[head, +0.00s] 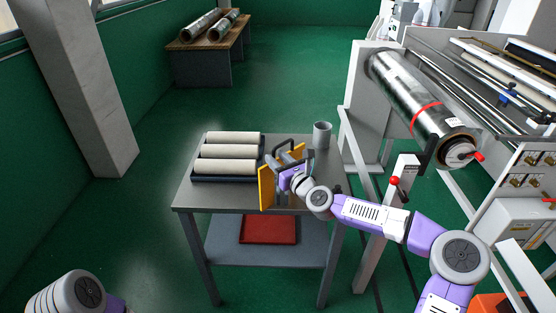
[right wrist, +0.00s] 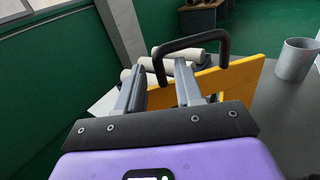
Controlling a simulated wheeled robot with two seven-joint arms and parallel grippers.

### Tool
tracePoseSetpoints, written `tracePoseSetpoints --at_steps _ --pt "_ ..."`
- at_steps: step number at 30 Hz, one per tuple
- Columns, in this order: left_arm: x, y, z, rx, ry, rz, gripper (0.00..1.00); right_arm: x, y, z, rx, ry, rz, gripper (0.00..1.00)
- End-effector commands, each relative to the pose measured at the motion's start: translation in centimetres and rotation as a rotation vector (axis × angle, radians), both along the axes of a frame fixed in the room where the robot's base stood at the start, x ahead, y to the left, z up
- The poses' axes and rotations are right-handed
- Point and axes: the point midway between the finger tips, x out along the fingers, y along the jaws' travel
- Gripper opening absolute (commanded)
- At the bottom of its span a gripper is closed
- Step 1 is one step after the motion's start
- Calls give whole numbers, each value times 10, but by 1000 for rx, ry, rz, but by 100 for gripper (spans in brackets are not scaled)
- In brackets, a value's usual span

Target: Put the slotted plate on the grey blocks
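A yellow plate (head: 266,190) with a dark handle stands upright on the metal table; it also shows in the right wrist view (right wrist: 245,72), with its black handle (right wrist: 190,42) rising above it. I cannot make out its slots. My right gripper (head: 287,164) is at the plate. In the right wrist view its two grey fingers (right wrist: 160,68) are apart, close to the handle; no firm hold on it shows. I cannot pick out the grey blocks for certain. My left gripper is out of view; only part of my left arm shows at the bottom left.
A dark tray (head: 224,180) with several cream rolls lies on the metal table (head: 222,199), left of the plate. A grey cup (head: 322,136) stands at the table's back right. A red tray (head: 268,230) is on the lower shelf. A machine with a large roller (head: 410,92) stands to the right.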

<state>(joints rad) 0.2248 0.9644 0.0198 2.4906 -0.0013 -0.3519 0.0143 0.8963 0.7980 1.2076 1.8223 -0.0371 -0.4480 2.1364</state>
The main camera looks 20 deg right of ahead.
Motion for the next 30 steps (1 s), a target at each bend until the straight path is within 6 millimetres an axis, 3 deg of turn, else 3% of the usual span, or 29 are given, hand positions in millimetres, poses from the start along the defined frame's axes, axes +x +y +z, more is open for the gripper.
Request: tracePoseSetpoints --at_steps 13,30 --pt "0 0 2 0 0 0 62 -7 -3 1 1 1 -1 38" --pt "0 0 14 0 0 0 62 -92 -30 2 0 2 -1 38"
